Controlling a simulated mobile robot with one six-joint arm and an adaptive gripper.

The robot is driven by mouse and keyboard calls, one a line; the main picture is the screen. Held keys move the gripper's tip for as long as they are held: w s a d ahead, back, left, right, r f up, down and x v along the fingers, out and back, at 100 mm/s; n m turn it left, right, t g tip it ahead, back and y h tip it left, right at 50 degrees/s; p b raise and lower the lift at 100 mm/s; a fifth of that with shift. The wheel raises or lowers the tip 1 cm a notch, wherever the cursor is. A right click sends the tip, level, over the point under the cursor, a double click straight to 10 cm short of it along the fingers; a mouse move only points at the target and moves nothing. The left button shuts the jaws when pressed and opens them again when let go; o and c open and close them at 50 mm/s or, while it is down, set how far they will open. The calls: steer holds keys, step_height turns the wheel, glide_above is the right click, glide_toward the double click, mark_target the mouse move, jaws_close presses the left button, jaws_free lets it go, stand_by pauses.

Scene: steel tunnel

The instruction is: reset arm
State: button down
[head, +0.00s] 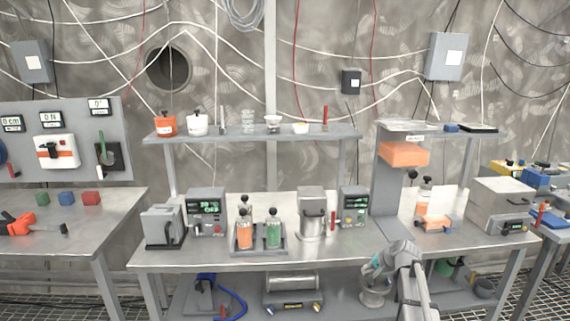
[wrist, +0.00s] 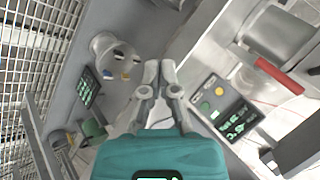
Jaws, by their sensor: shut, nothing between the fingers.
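My gripper (wrist: 159,68) is shut and empty in the wrist view, its two grey fingers close together in front of the teal gripper body (wrist: 160,157). In the head view my arm (head: 413,285) rises from the bottom edge at the right of the middle bench, with a teal part near the bench's front edge. The fingers are not clear in that view.
The middle bench (head: 285,254) carries an orange and green bottle rack, grey devices and a metal canister (head: 312,213). The left table (head: 50,232) holds several coloured cubes. In the wrist view a device with green digits (wrist: 226,112) lies right of the fingers.

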steer(key=s+a+f+n+g+h, duration=0.1)
steer(key=s+a+f+n+g, duration=0.2)
steer(key=s, duration=0.6)
steer(key=s+a+n+g+h, duration=0.2)
steer(key=s+a, duration=0.3)
steer(key=s, duration=0.3)
steer(key=s+a+f+n+g+h, duration=0.1)
steer(key=s+a+f+n+g, duration=0.2)
steer(key=s, duration=0.6)
step_height(320, 180, up, 14)
steer(key=t+p, duration=0.1)
steer(key=p, duration=1.1)
steer(key=shift+a+r+p, duration=0.15)
steer(key=shift+a+p, duration=0.1)
steer(key=shift+p, duration=0.15)
stand_by(0.8)
